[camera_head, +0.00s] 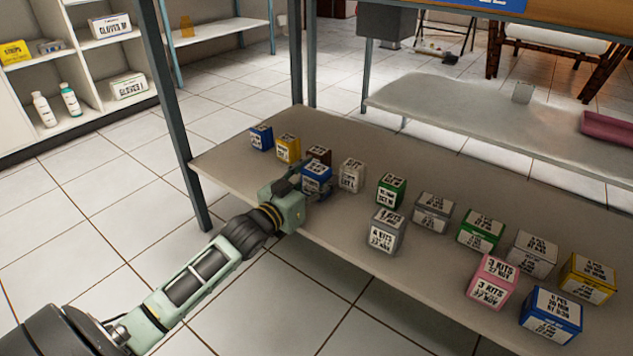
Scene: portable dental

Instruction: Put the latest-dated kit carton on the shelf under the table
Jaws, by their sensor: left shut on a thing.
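My left gripper (301,184) reaches over the front edge of the low grey shelf (240,165) and is shut on a blue kit carton (316,180). The carton is at or just above the shelf surface; I cannot tell if it touches. Its label is too small to read. A grey carton (386,232) reads "4 KITS", with a date that looks like 23 NOV. A pink carton (492,282) reads "3 KITS 27 NOV". Both stand on the same shelf, to the right of my gripper. My right gripper is out of view.
Several other cartons crowd the shelf: brown (319,154), white (352,175), green (391,190), yellow (587,278) and blue (551,315). A blue-grey post (180,130) stands left of my arm. A second low shelf (470,105) lies behind.

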